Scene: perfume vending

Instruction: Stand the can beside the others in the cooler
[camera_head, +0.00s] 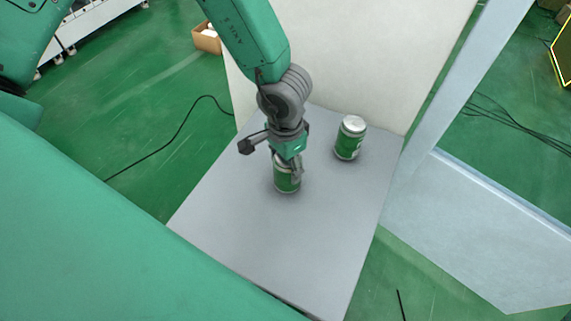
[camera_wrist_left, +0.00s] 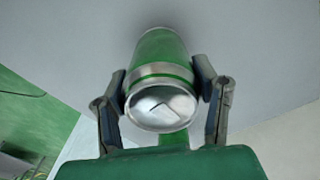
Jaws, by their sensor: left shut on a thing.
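A green can with silver ends (camera_head: 286,182) is between the fingers of my left gripper (camera_head: 287,168), which is shut on it. It is over the grey shelf (camera_head: 290,240); I cannot tell whether its base touches. In the left wrist view the can (camera_wrist_left: 163,62) shows its silver top towards the camera, with a finger of the left gripper (camera_wrist_left: 163,92) on each side. A second green can (camera_head: 349,140) stands upright on the shelf, to the right and farther back, apart from the held one. My right gripper is not in view.
A pale upright panel (camera_head: 350,50) rises behind the shelf. A grey-white frame post (camera_head: 440,90) and a slanted panel (camera_head: 480,230) are at the right. The shelf's front part is clear. A cardboard box (camera_head: 207,38) and cables lie on the green floor.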

